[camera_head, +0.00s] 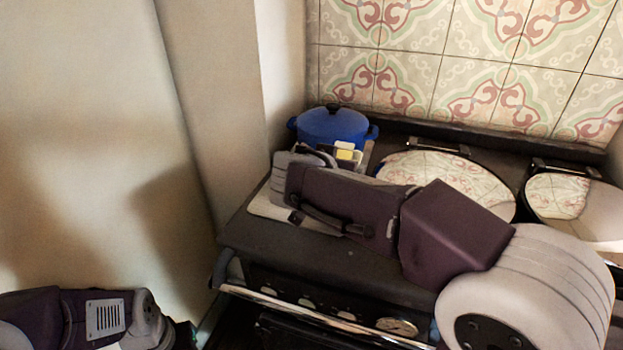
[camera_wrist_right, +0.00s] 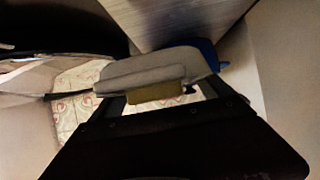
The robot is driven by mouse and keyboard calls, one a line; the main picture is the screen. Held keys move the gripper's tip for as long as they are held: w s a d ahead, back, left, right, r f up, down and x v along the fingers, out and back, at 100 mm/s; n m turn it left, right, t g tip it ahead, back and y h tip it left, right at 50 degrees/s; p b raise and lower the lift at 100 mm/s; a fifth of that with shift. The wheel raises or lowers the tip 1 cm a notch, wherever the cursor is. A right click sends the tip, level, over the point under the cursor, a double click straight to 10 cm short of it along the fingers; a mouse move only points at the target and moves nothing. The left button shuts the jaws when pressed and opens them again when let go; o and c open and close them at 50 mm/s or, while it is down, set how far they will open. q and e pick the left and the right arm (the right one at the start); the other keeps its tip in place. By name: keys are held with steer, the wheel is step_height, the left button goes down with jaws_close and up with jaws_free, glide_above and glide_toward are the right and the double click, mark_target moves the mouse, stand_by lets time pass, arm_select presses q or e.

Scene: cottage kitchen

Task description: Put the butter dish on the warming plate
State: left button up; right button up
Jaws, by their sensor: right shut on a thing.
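The butter dish (camera_head: 344,154), pale with a yellow block of butter, shows just behind my right wrist in the head view. In the right wrist view the butter (camera_wrist_right: 155,94) shows at the jaws. My right gripper (camera_head: 328,156) is shut on the dish, its fingers partly hidden by my arm. A pale flat plate (camera_head: 265,208), seemingly the warming plate, lies on the left of the dark stove top, mostly covered by my right arm. I cannot tell whether the dish touches it. My left gripper (camera_head: 186,335) is low at the left, too hidden to judge.
A blue lidded pot (camera_head: 333,127) stands behind the dish, close to the wall. Two round shiny lids (camera_head: 445,178) (camera_head: 572,205) lie to the right on the stove. A chrome rail (camera_head: 300,314) runs along the stove's front.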

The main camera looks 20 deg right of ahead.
steer(key=w+a+f, duration=0.1)
steer(key=w, duration=0.1)
steer(key=w+a+f, duration=0.1)
steer(key=w+f, duration=0.1)
steer(key=w+a+f, duration=0.1)
steer(key=w+a, duration=0.1)
steer(key=shift+w+f, duration=0.3)
steer(key=shift+w, duration=0.1)
steer(key=shift+f+b, duration=0.35)
steer(key=shift+f, duration=1.6)
steer(key=shift+f, duration=0.1)
steer(key=shift+f+b, duration=0.1)
steer(key=shift+b, duration=0.2)
steer(key=o, duration=1.3)
steer(key=shift+o, duration=0.3)
steer(key=shift+s, duration=0.1)
steer(key=shift+r+p, duration=0.25)
steer(key=shift+p, duration=0.1)
steer(key=v, duration=1.2)
steer(key=shift+f, duration=0.1)
